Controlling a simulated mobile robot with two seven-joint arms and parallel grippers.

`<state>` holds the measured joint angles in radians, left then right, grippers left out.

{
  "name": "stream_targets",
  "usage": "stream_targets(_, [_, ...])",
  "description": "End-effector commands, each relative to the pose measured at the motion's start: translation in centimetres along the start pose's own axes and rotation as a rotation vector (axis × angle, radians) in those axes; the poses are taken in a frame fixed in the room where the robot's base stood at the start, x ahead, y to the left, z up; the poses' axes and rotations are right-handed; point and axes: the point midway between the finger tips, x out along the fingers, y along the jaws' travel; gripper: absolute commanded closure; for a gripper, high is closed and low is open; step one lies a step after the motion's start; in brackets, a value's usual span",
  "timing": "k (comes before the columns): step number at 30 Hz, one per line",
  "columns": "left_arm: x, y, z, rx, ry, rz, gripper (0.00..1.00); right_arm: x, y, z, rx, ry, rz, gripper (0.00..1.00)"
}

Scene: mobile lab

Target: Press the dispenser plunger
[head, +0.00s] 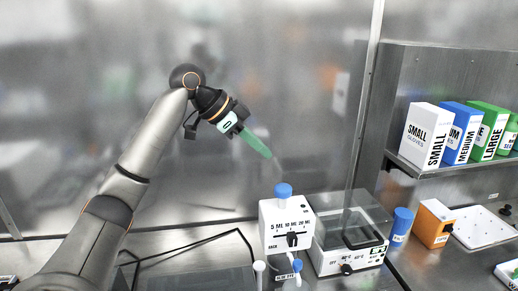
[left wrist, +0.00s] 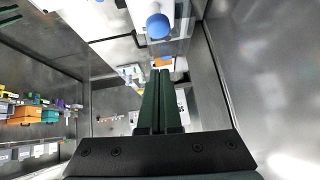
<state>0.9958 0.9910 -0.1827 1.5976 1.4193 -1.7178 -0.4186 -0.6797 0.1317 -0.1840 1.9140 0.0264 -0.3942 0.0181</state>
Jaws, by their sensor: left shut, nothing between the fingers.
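The dispenser (head: 285,228) is a white box with a dial marked 5, 10 and 20 ML. Its blue round plunger (head: 283,190) stands on top; the blue plunger also shows near the top of the left wrist view (left wrist: 158,26). My left gripper (head: 268,154) has green fingers and is shut and empty. It points down to the right, above and slightly left of the plunger, apart from it. In the left wrist view the closed green fingers (left wrist: 160,75) run up the middle, below the plunger in the picture. My right gripper is not in view.
A clear-lidded heater box (head: 350,240) stands right of the dispenser. A blue-capped bottle (head: 401,226) and an orange box (head: 433,222) are further right. Glove boxes (head: 427,135) sit on a shelf at right. The air around my left gripper is clear.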

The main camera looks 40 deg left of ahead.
Motion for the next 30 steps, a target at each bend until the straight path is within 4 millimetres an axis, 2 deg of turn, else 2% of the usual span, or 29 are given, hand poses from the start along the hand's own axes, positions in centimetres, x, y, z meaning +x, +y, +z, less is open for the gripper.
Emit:
stream_targets(3, [2.8, 0.1, 0.0, -0.001, -0.002, 0.005, 1.0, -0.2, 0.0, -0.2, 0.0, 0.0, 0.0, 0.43])
stream_targets(9, [7.0, 0.1, -0.1, -0.001, -0.001, 0.004, 1.0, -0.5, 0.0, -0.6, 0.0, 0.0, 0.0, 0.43])
stream_targets(12, [8.0, 0.0, 1.4, -0.003, -0.004, 0.002, 1.0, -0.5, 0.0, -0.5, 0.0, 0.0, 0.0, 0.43])
stream_targets(20, [9.3, 0.0, 2.7, 0.0, 0.0, -0.001, 1.0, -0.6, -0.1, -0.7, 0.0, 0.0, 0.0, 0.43])
stream_targets(30, [9.5, 0.0, 2.9, 0.0, 0.001, -0.001, 1.0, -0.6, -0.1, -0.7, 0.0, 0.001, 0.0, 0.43])
